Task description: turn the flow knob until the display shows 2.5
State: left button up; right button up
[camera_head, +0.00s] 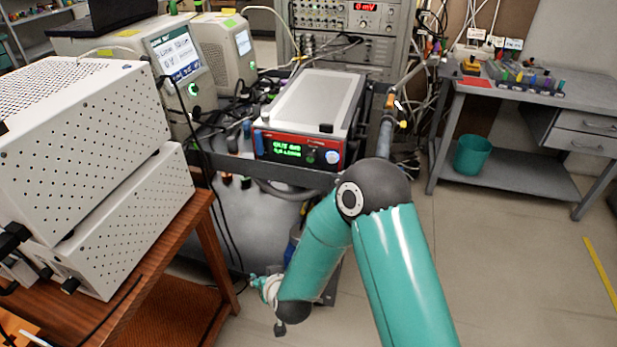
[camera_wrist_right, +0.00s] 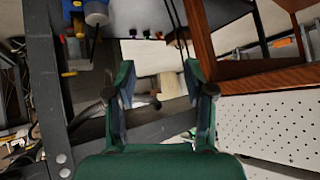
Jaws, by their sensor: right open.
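A red-fronted box (camera_head: 300,160) with a silver top stands on the rack at the centre of the head view. Its green-lit display (camera_head: 286,149) has two lines; the upper looks like "OUT 0.0", the lower is too small to read surely. Right of it are a small dark round control (camera_head: 311,157) and a pale round one (camera_head: 332,157); I cannot tell which is the flow knob. My right gripper (camera_wrist_right: 159,85) is open and empty in the right wrist view. In the head view my right arm bends down so that its wrist is low, below and apart from the box. My left gripper is out of view.
White perforated cabinets (camera_head: 95,215) stand on a wooden table (camera_head: 165,240) at left. Two display instruments (camera_head: 170,60) stand behind. Black cables hang between the table and rack. A grey bench (camera_head: 500,170) with a teal bin (camera_head: 472,155) is at right. The floor between is clear.

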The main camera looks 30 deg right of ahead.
jog(key=w+d+r+m+t+h+b, duration=0.1)
jog(key=w+d+r+t+h+b, duration=0.2)
jog(key=w+r, duration=0.15)
jog(key=m+h+b, duration=0.5)
jog(key=m+h, duration=0.2)
jog(key=h, duration=0.3)
send_near(310, 159)
jog(key=shift+g, duration=0.4)
jog(key=x, duration=0.9)
jog(key=shift+w+d+r, duration=0.1)
jog(key=shift+w+d, duration=0.1)
jog(key=shift+w, duration=0.2)
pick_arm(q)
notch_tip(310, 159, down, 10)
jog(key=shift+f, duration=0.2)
pick_arm(e)
jog(key=c, duration=1)
jog(key=shift+a, duration=0.2)
grip_shut()
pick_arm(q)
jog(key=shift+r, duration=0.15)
pick_arm(e)
jog(key=shift+d, duration=0.1)
